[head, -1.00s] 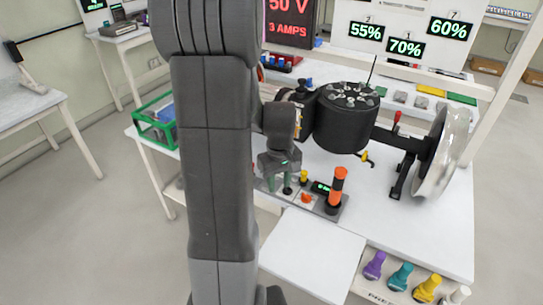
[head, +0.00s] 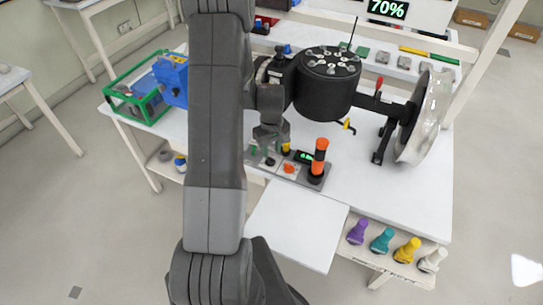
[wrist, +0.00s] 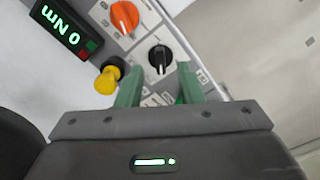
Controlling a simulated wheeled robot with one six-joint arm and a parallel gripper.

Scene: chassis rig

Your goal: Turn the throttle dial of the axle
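The axle rig stands on the white table, with a black drum (head: 327,80) and a clear wheel (head: 428,115) at its right. A grey control panel (head: 312,186) lies in front of it. In the wrist view the panel has a black pointer dial (wrist: 160,57), an orange dial (wrist: 125,17), a yellow knob (wrist: 108,79) and a display (wrist: 64,27) reading 0 Nm. I cannot read which dial is the throttle. My gripper (wrist: 160,88) is open, its green fingers spread with the black dial just past the tips, between them. In the head view it is over the panel's left end.
An orange-and-black upright handle (head: 320,155) stands at the panel's right end. A green crate (head: 128,88) with a blue device (head: 172,77) is at the left. Coloured knobbed pieces, including a purple one (head: 357,231), stand on the low front shelf. The white front board (head: 297,226) is bare.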

